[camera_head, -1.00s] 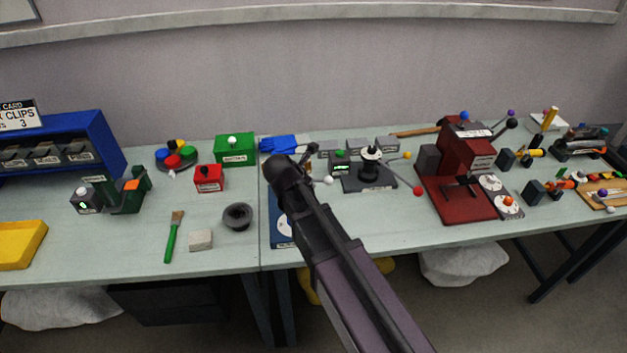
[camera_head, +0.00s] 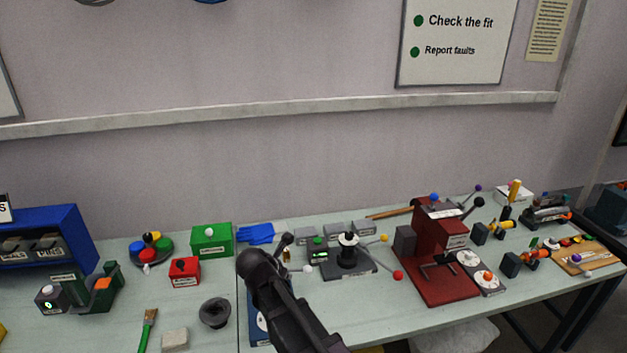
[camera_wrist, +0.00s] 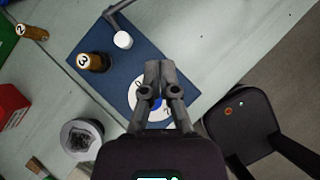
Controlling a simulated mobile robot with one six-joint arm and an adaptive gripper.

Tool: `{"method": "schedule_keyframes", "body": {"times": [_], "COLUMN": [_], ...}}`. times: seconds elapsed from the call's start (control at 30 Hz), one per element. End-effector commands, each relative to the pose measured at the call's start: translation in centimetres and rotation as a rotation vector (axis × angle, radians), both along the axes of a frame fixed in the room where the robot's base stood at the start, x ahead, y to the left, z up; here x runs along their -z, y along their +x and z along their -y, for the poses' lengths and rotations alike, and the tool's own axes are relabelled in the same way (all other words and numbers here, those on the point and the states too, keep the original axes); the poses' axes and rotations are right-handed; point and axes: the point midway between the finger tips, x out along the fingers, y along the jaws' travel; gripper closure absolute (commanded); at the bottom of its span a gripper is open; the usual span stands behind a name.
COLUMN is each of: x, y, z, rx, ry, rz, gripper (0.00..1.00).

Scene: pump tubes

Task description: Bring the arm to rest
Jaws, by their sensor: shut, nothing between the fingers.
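My arm (camera_head: 285,305) reaches up from the bottom of the head view over the front of the bench. Its gripper is hidden there behind the arm. In the wrist view my gripper (camera_wrist: 160,68) is shut, its two fingertips together with nothing between them. It is above a dark blue board (camera_wrist: 188,60) with a white numbered disc (camera_wrist: 139,100) partly behind the fingers. I cannot tell its height above the board. In the head view the arm covers much of this blue board (camera_head: 258,328).
A brown bottle marked 3 (camera_wrist: 94,62) and a white knob (camera_wrist: 123,40) on a dark lever are near the fingers. A grey bowl (camera_head: 215,312) and red box (camera_head: 185,271) stand left of the arm. A black lever stand (camera_head: 347,258) and red press (camera_head: 440,255) stand right.

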Motion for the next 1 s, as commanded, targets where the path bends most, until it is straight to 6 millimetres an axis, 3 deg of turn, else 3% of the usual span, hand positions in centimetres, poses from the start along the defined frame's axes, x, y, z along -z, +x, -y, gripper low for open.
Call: {"method": "schedule_keyframes", "body": {"times": [0.17, 0.37, 0.6, 1.0], "x": [0.3, 1.0, 2.1, 3.5], "y": [-0.1, -0.4, -1.7, -5.0], "z": [1.5, 5.4, 11.5, 20.2], "rx": [0.077, 0.307, 0.716, 1.444], "ry": [0.048, 0.184, 0.395, 0.689], "rz": [0.0, 0.004, 0.022, 0.079], "gripper": [1.0, 1.0, 1.0, 1.0]}}
